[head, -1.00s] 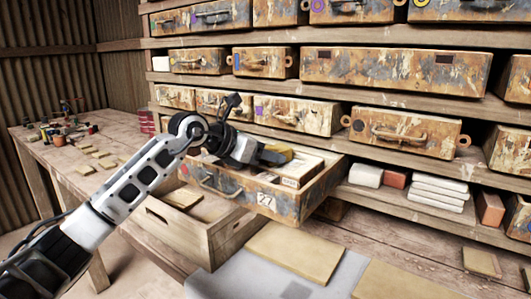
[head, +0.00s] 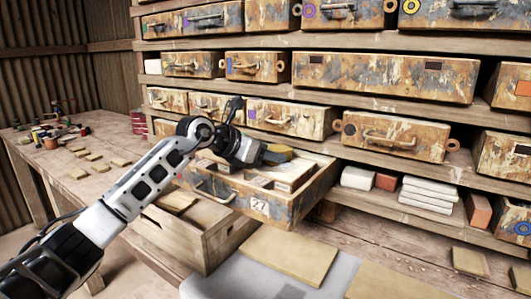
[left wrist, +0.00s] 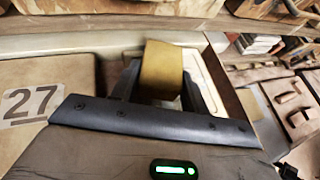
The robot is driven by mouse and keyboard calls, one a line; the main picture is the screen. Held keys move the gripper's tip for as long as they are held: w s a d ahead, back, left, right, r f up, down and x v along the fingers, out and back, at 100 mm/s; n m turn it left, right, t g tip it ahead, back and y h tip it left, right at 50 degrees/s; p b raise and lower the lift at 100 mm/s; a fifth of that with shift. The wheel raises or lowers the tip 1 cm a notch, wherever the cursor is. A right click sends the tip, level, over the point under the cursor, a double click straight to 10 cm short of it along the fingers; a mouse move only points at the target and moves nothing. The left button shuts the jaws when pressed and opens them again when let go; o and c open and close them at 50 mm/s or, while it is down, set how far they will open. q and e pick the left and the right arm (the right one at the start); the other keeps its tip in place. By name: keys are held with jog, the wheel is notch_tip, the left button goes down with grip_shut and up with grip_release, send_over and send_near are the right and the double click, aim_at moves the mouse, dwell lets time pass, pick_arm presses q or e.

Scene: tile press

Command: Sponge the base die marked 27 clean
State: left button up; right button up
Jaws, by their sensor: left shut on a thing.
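The open drawer marked 27 (head: 216,186) sticks out of the shelving. Inside it are pale blocks, among them the base die (head: 292,174), partly hidden by my gripper and the drawer walls. My left gripper (head: 272,155) is over the back part of the drawer, shut on a yellow sponge (head: 279,154). The sponge (left wrist: 163,70) also shows between the fingers in the left wrist view. There a beige surface with a tag reading 27 (left wrist: 28,103) is at the left. I cannot tell whether the sponge touches the die. My right gripper is not in view.
A wooden crate (head: 196,240) stands below the drawer. White blocks (head: 430,196) and reddish bricks fill the shelf to the right. The side table (head: 95,172) holds small items and flat tiles.

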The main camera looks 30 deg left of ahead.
pick_arm(q)
jog(key=shift+f, duration=0.1)
jog(key=shift+s+a+f+b, duration=0.1)
jog(key=shift+s+b, duration=0.1)
jog(key=shift+s, duration=0.15)
jog(key=shift+s+a+b, duration=0.1)
jog(key=shift+s+b, duration=0.05)
jog(key=shift+s, duration=0.95)
jog(key=shift+w, duration=0.1)
jog(key=shift+w+r, duration=0.25)
jog(key=shift+r, duration=0.05)
jog(key=shift+w+d+f+p, duration=0.15)
jog(key=shift+w+p, duration=0.4)
jog(key=shift+w, duration=0.55)
jog(key=shift+s, duration=0.1)
